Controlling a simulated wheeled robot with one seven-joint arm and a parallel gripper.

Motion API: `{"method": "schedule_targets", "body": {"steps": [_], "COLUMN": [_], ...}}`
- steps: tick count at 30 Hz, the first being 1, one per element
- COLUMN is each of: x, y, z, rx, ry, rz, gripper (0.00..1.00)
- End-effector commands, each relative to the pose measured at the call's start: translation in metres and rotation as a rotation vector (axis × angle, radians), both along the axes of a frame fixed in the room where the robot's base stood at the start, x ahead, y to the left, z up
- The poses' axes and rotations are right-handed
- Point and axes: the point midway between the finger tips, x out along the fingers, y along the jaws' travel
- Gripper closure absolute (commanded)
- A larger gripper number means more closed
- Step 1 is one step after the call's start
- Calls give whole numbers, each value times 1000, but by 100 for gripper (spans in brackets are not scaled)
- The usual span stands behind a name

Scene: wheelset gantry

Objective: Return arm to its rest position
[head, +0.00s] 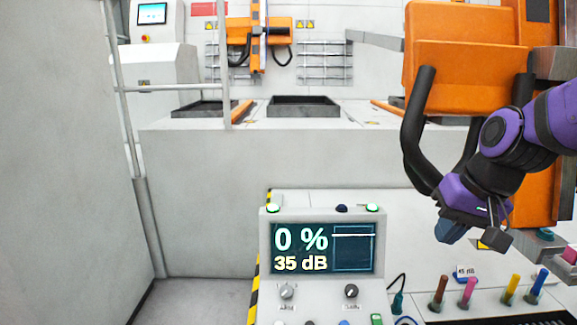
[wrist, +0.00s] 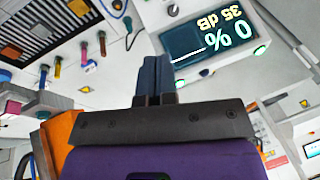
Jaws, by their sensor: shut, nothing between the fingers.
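My gripper (head: 452,230) is at the right in the head view, at the end of my purple and black arm. It hangs above the right part of the grey console, apart from it. In the wrist view my gripper's two dark fingers (wrist: 153,76) lie together, with nothing between them. The display unit (head: 322,245) stands at the lower middle of the head view and reads 0 % and 35 dB. It also shows upside down at the top right of the wrist view (wrist: 215,38).
A large orange machine (head: 460,55) with thick black hoses (head: 415,130) stands close behind my arm. Several coloured plugs (head: 468,292) stand upright at the lower right. A metal railing (head: 122,90) is at the left. Dark trays (head: 303,107) sit farther back. The floor at lower left is clear.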

Motion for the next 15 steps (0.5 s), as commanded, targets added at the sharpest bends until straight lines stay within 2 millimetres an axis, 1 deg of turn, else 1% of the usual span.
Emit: {"method": "schedule_targets", "body": {"steps": [1, 6, 12, 15], "x": [-10, -46, -88, -104], "y": [-4, -16, -29, -34], "z": [11, 39, 62, 68], "rx": [-11, -74, -169, -211], "ry": [-27, -99, -172, -198], "rz": [9, 48, 73, 77], "gripper": [100, 100, 100, 100]}}
